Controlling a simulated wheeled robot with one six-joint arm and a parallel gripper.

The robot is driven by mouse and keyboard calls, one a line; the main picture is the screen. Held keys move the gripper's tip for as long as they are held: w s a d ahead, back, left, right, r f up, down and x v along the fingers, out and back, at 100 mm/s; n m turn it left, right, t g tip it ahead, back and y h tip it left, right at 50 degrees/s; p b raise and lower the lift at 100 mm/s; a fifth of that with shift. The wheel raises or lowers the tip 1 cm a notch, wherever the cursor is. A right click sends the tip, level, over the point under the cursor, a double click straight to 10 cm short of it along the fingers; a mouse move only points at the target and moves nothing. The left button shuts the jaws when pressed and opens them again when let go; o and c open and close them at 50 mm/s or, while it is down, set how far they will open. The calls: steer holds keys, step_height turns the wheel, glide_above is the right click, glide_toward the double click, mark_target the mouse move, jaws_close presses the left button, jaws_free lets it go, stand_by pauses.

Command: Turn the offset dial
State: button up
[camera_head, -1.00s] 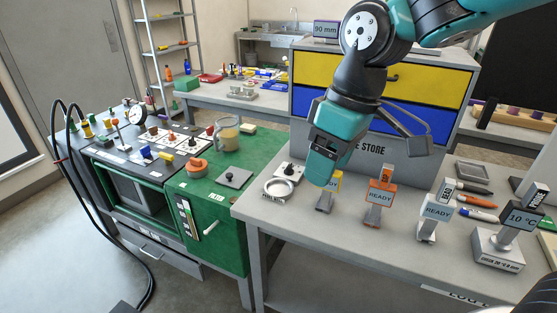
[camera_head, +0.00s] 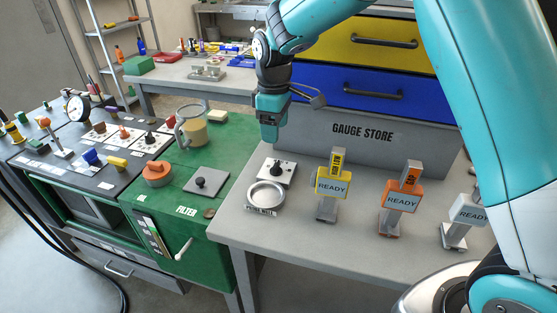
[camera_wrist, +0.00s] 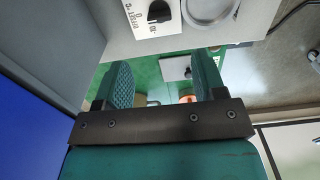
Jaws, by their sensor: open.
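The offset dial (camera_head: 276,170) is a black knob on a white plate, on the grey bench beside a round metal dish (camera_head: 264,195). In the wrist view the dial's black knob (camera_wrist: 159,11) and part of its lettered plate show at the top edge, cut off by the frame. My gripper (camera_head: 269,132) hangs above and slightly behind the dial, fingers pointing down. In the wrist view my gripper (camera_wrist: 162,68) is open, its two teal ridged fingers apart with nothing between them. The dial lies beyond the fingertips, apart from them.
The grey gauge store (camera_head: 362,140) with blue and yellow drawers stands close behind. A yellow-labelled gauge (camera_head: 332,182) and an orange one (camera_head: 400,198) stand to the right on the bench. The green cart (camera_head: 160,215) with a jug (camera_head: 194,127) is at left.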

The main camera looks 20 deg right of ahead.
mark_target(276, 168)
step_height(276, 168, down, 11)
steer(key=shift+f+p, duration=0.1)
steer(key=shift+p, duration=0.4)
